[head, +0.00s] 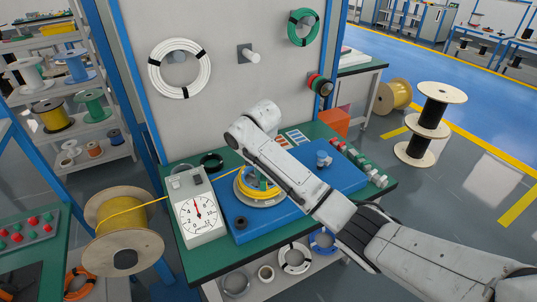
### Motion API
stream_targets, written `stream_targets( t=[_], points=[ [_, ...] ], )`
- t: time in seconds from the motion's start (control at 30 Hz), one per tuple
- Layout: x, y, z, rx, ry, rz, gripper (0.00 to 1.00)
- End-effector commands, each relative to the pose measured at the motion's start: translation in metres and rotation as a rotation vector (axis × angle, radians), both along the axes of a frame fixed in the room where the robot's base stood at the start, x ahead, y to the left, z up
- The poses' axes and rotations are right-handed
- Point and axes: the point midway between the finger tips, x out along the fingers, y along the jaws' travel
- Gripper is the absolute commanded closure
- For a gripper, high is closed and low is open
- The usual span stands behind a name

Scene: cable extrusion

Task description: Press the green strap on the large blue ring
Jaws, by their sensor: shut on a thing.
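My arm (295,170) reaches from the lower right over the workbench and bends above a yellow cable coil (248,191). My gripper's fingers do not show; the arm hides them. The coil sits on a round grey plate on a blue base plate. Something small and blue shows at the coil, partly behind my arm, too small to make out. A blue ring (322,241) lies on the shelf under the bench, partly covered by the bench edge. I cannot make out a green strap on it.
A white dial gauge (200,213) stands left of the coil. Yellow cable runs from a wooden spool (123,233) across to the coil. A white cable coil (180,67) and a green coil (303,27) hang on the back panel. An orange box (334,123) stands at the bench's back right.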

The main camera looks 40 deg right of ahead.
Motion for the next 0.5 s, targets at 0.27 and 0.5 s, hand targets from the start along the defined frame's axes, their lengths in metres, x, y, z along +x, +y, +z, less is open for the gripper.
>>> stream_targets(
  t=[0.27,0.5],
  points=[
    [0.011,-0.03,0.03,0.0,0.001,0.299,0.99],
    [0.012,-0.034,0.028,0.0,0.002,0.348,0.99]
  ],
)
